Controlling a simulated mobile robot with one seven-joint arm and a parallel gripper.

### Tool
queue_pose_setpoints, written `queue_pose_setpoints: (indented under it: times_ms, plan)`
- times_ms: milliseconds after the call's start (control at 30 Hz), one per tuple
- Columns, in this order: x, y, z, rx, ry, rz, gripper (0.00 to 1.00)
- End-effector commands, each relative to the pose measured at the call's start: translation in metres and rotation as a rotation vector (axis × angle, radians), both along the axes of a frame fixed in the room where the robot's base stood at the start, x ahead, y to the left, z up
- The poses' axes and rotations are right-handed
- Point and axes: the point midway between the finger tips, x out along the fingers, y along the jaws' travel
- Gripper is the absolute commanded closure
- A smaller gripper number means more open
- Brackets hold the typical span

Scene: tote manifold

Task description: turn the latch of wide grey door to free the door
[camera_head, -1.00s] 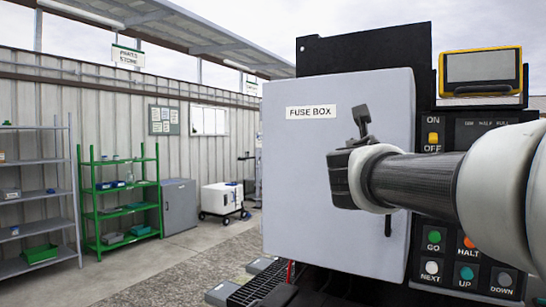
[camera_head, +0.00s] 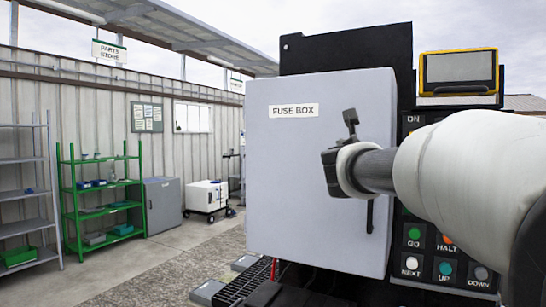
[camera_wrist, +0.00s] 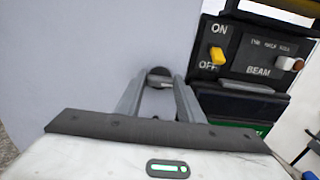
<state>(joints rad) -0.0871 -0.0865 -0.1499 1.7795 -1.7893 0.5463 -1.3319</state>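The wide grey door (camera_head: 315,200) is shut on the fuse box, with a "FUSE BOX" label at its upper left. A small dark round part (camera_wrist: 158,72), which looks like the latch, shows on the door in the wrist view. My gripper (camera_wrist: 163,80) points at the door with its two fingers apart, one on each side of this part. I cannot tell whether they touch it. In the head view my gripper (camera_head: 332,172) is in front of the door's right half and hides the latch. A dark vertical handle (camera_head: 370,215) shows below it.
A control panel (camera_head: 440,262) with several buttons is right of the door, partly behind my arm. In the wrist view a yellow ON/OFF switch (camera_wrist: 217,56) is close to the right finger. A yellow-framed screen (camera_head: 458,72) stands above. Open floor lies to the left.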

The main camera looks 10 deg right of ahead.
Motion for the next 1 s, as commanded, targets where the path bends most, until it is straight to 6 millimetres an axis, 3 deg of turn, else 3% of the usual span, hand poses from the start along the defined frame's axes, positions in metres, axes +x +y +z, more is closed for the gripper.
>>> queue_pose_setpoints:
  times_ms: [467, 1000]
  plan:
    - [-0.0004, 0.0000, -0.0034, 0.100, -0.069, 0.001, 0.88]
    - [-0.0013, -0.0016, -0.0050, 0.501, -0.341, 0.001, 0.88]
